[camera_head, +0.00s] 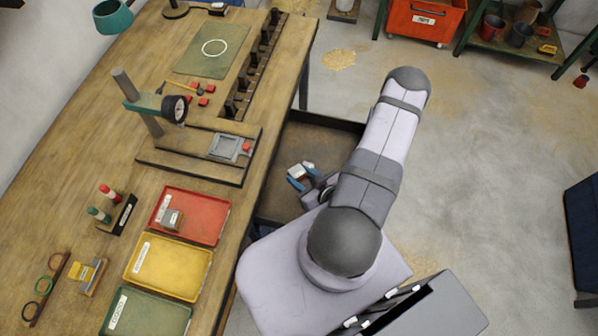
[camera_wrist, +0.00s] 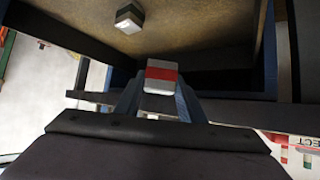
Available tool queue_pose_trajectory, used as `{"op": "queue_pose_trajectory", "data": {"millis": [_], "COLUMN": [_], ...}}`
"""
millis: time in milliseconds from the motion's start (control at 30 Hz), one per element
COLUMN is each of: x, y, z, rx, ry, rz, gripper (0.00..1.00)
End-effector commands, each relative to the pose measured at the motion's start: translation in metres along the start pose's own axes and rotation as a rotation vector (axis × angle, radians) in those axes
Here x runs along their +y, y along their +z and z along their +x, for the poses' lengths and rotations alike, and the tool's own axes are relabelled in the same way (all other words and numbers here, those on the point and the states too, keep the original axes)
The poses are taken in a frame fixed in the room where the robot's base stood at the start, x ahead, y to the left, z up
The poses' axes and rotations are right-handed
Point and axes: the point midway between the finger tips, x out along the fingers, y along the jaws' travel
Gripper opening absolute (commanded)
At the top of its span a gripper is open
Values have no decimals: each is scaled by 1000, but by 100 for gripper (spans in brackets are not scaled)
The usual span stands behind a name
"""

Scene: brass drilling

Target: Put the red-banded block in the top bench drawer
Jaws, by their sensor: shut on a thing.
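The red-banded block (camera_wrist: 161,76) is white with a red band across it. In the wrist view it is between the two blue fingers of my gripper (camera_wrist: 160,92), which is shut on it. An open bench drawer (camera_head: 322,143) sticks out from the bench's right side, partly hidden by my arm. My gripper (camera_head: 303,178) is over this drawer in the head view. In the wrist view the block shows against the drawer's brown floor (camera_wrist: 210,50); its exact height above that floor is unclear.
Another small pale-topped block (camera_wrist: 129,18) lies on the drawer floor, beyond the held block. The bench top carries a red tray (camera_head: 212,207), a yellow tray (camera_head: 190,268), a green tray (camera_head: 165,318) and a drill stand (camera_head: 190,158). Dark drawer walls border the opening.

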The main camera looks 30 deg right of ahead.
Motion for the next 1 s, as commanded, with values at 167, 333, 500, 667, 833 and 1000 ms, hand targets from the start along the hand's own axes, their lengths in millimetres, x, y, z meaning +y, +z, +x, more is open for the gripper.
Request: {"op": "queue_pose_trajectory", "data": {"millis": [167, 333, 500, 667, 833, 1000], "x": [-11, -16, -18, -18, -18, -18], "y": [24, 35, 38, 41, 52, 70], "z": [-7, -10, -12, -10, -2, 10], "rx": [1, 2, 4, 4, 4, 3], "ry": [47, 72, 81, 81, 80, 80], "rz": [36, 50, 52, 52, 52, 53], "gripper": [0, 0, 0, 0, 0, 0]}}
